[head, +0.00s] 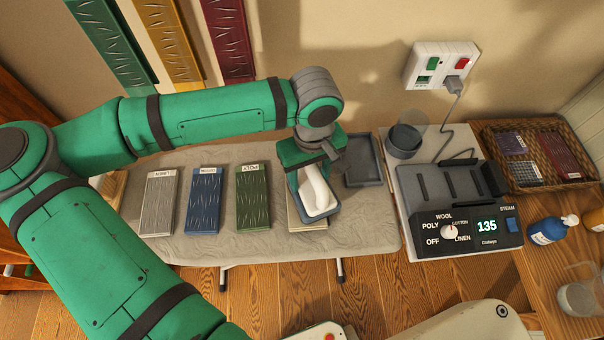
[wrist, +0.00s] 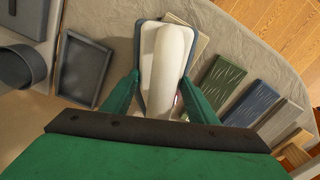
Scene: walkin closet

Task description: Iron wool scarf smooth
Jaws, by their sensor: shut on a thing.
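My gripper (head: 313,166) is shut on the white handle of an iron (head: 321,205), which has a blue-grey edge. In the wrist view the iron (wrist: 152,65) sits between my green fingers (wrist: 160,98). The iron is over a pale cream folded cloth (head: 293,217) on the ironing board (head: 380,233). The iron covers most of this cloth, and its label and any creases are hidden. I cannot tell whether the soleplate touches it. The iron station (head: 430,190) reads 135; its dial (head: 449,231) has a WOOL mark near the top, but its exact setting is unclear.
Left of the iron lie a green POLY cloth (head: 253,197), a blue cloth (head: 204,200) and a grey LINEN cloth (head: 159,203), all creased. An empty grey tray (head: 364,174) is right of it. A basket (head: 535,155), blue bottle (head: 546,233) and wall socket (head: 440,65) are further right.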

